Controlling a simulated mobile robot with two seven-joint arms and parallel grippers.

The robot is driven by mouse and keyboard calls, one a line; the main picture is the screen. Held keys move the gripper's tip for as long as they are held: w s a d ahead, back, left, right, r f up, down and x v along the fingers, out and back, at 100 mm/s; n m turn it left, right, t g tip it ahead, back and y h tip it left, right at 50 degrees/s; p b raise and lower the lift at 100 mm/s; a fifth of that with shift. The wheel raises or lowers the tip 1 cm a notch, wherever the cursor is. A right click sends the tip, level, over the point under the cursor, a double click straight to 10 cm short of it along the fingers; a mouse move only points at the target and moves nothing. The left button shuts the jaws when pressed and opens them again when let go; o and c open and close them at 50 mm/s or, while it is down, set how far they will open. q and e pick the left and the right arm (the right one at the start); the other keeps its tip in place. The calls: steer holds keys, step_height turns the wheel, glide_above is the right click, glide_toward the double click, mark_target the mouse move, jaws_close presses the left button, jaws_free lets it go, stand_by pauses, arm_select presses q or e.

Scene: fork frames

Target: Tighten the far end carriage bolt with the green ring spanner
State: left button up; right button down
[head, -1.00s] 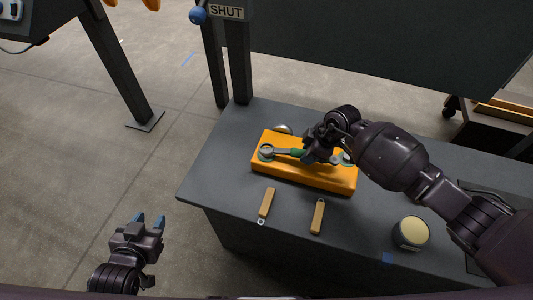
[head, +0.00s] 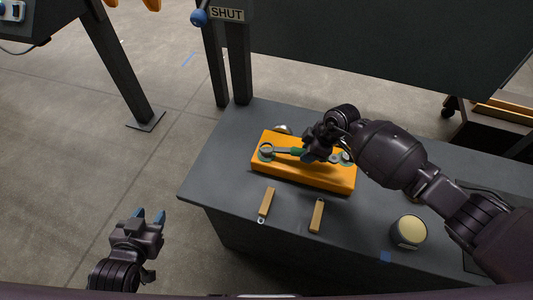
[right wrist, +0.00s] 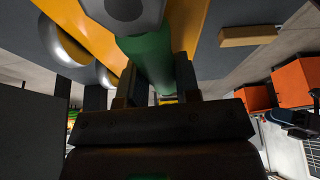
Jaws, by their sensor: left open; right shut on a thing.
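An orange block (head: 303,178) lies on the dark grey bench. The spanner (head: 283,150), grey with a green grip, lies along its top, with its ring end over a round fitting (head: 265,149) at the block's left end. My right gripper (head: 311,153) is shut on the green grip. In the right wrist view the green grip (right wrist: 148,58) sits between the fingers. My left gripper (head: 151,215) is open and empty, left of the bench over the floor. Bolt threads cannot be seen.
Two wooden-handled tools, one left (head: 266,204) and one right (head: 317,215), lie in front of the block. A round tin (head: 408,232) stands at the right. A dark panel (head: 390,50) rises behind the bench.

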arm_select(q)
steer(key=shift+t, duration=0.3)
steer(key=shift+w+r+p, duration=0.2)
steer(key=shift+r+p, duration=0.55)
steer(key=shift+r, duration=0.4)
steer(key=shift+w+r+p, duration=0.2)
steer(key=shift+r+p, duration=0.5)
steer(key=shift+r, duration=0.4)
arm_select(e)
steer(key=shift+r, duration=1.45)
arm_select(q)
steer(key=shift+r, duration=0.1)
arm_select(e)
steer(key=shift+r+p, duration=2)
steer(key=shift+p, duration=0.05)
arm_select(q)
steer(key=shift+t, duration=0.3)
steer(key=r, duration=0.5)
steer(key=shift+w+r, duration=0.15)
steer(key=shift+w, duration=0.15)
